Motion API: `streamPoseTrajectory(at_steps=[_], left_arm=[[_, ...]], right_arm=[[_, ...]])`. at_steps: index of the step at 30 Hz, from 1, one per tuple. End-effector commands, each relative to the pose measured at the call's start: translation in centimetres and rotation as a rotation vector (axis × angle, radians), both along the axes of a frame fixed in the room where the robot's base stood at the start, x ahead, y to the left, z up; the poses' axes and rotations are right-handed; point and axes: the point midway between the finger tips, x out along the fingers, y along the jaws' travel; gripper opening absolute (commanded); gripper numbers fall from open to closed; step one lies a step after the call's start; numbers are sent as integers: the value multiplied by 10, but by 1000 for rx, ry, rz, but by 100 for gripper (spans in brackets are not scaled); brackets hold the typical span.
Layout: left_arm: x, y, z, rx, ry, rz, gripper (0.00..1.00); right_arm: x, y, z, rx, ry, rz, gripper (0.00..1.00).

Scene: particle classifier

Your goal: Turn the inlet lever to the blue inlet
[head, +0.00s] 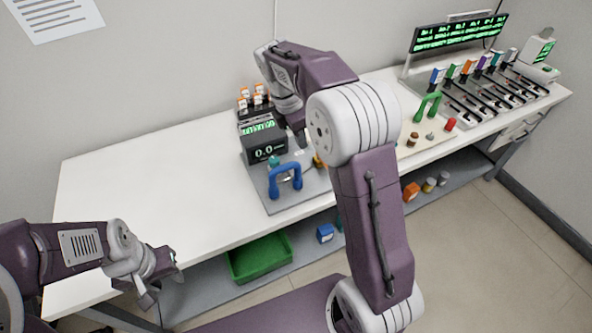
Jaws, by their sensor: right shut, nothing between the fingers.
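I cannot pick out the inlet lever or a blue inlet for certain; my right arm covers part of the bench. A grey board (258,189) on the white table carries a blue arch-shaped handle (285,184), a small teal part and a yellow part partly hidden by my arm. A dark box with a "0.0" display (264,150) stands at its back. My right gripper (301,140) points down just right of this box, shut, with no object seen in it. My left gripper (163,288) is open and empty at the lower left, off the table's front edge.
A green bin (259,259) sits on the lower shelf. The left tabletop is clear.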

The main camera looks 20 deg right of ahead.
Motion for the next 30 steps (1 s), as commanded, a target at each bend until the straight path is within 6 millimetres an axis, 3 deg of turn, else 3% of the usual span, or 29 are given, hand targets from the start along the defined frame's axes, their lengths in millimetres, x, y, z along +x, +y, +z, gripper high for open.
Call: streamPoseTrajectory(at_steps=[1, 3, 13, 17, 30], left_arm=[[0, 0, -12, 0, 0, 0, 36], [0, 0, -14, 0, -1, 0, 36], [0, 0, -12, 0, -1, 0, 36], [0, 0, -15, 0, -1, 0, 36], [0, 0, -37, 0, -1, 0, 36]], right_arm=[[0, 0, -19, 0, 17, 0, 0], [-1, 1, -26, 0, 30, 1, 0], [-2, 1, -25, 1, 29, 0, 0], [-2, -1, -34, 1, 30, 0, 0], [0, -23, -124, 1, 30, -2, 0]])
